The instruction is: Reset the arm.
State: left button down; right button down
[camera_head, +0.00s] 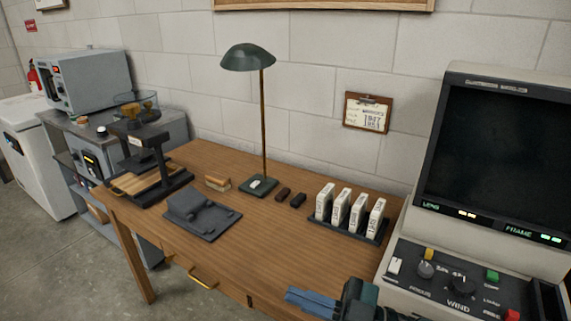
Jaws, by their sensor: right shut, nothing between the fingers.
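My right gripper (292,298) shows at the bottom of the head view, right of centre. Its blue fingers point left and are shut with nothing between them. It is over the front edge of the wooden desk (270,225), apart from the things on it. The dark wrist behind it is partly cut off by the bottom edge. My left gripper is not in view.
A microfilm reader (395,245) with a dark screen stands close at the right. A rack of white boxes (348,210), a green lamp (248,57), a grey foam block (203,216) and a black stand (150,165) are on the desk. The desk's front middle is clear.

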jog(key=d+f+m+t+h, duration=0.85)
jog(key=f+m+h, duration=0.25)
jog(key=m+h, duration=0.15)
jog(key=s+d+f+m+g+h+p, duration=0.1)
jog(key=s+d+f+m+g+h, duration=0.2)
jog(key=s+f, duration=0.5)
notch_tip(320, 180, down, 4)
jog(key=shift+s+r+g+h, duration=0.25)
jog(key=shift+g+h, duration=0.1)
jog(key=shift+g, duration=0.3)
jog(key=shift+d, duration=0.1)
